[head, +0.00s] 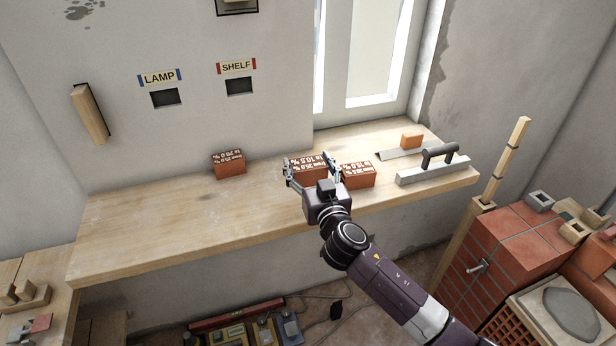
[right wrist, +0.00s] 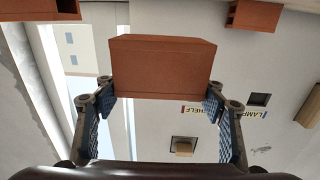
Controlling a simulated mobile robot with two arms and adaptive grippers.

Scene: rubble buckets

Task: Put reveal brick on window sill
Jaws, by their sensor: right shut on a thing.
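My right gripper (head: 310,172) is shut on a red-brown brick (head: 307,166) with white printed text, over the light wooden window sill (head: 165,215). In the right wrist view the same brick (right wrist: 162,68) sits between the two fingers, with a pad against each side. I cannot tell whether its underside touches the sill. Two similar labelled bricks stand on the sill: one to the left (head: 229,165) and one close on the right (head: 357,176). I cannot tell from the lettering which is the reveal brick. My left gripper is out of view.
A grey float with a dark handle (head: 433,172) and a small orange block (head: 411,140) lie at the sill's right end. The window (head: 372,55) stands behind. The sill's left half is mostly clear. A tiled red block (head: 510,250) stands at right, power tools below.

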